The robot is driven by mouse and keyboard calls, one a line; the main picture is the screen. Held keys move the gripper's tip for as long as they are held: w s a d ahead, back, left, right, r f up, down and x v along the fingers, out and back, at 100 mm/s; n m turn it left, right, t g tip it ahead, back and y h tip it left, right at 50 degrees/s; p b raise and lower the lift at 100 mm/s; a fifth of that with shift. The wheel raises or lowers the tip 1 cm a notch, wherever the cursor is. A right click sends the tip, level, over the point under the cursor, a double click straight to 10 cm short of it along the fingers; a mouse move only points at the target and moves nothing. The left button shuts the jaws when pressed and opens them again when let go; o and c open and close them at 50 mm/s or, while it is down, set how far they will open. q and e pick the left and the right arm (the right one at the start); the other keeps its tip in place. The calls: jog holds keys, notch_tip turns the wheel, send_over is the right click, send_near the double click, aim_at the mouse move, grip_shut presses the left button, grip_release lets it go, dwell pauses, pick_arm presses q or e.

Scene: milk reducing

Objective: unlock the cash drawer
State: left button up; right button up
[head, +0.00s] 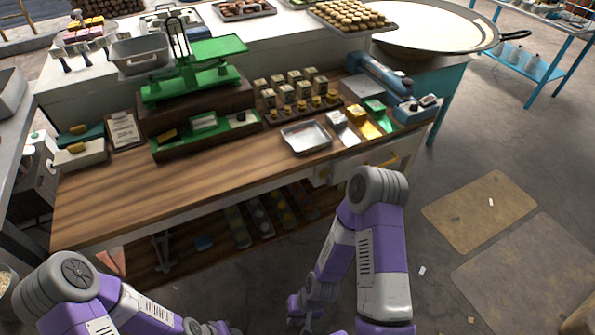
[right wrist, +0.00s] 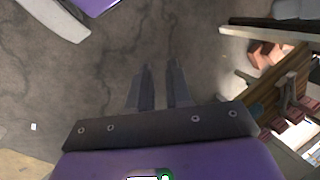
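A pale drawer front (head: 365,170) is set under the right part of the wooden counter's front edge, with a small yellowish piece on it. A small pale block (head: 321,176) sits to its left. I cannot make out a lock or key. My right gripper (head: 302,318) hangs low in front of the counter, well below the drawer and partly at the picture's bottom edge. The right wrist view shows its fingers (right wrist: 161,80) apart and empty over the floor. My left gripper (head: 215,328) is cut off at the bottom edge; its fingers are not clear.
The wooden counter (head: 110,205) carries a green scale (head: 195,80), a metal tray (head: 306,138) and several small blocks. A lower shelf (head: 185,262) holds several items. Open floor (head: 450,270) lies right of my right arm, with flat mats (head: 485,210).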

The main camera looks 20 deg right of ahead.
jog(key=w+r+m+t+y, duration=0.5)
jog(key=w+r+m+y, duration=0.4)
jog(key=m, duration=0.8)
jog(key=m+t+h, duration=1.1)
jog(key=m+t, duration=0.2)
jog(key=m, duration=0.1)
send_near(328, 179)
jog(key=w, duration=0.7)
jog(key=shift+w+a+f+b, duration=0.25)
jog(key=shift+w+b, duration=0.05)
jog(key=shift+w, duration=0.3)
grip_shut()
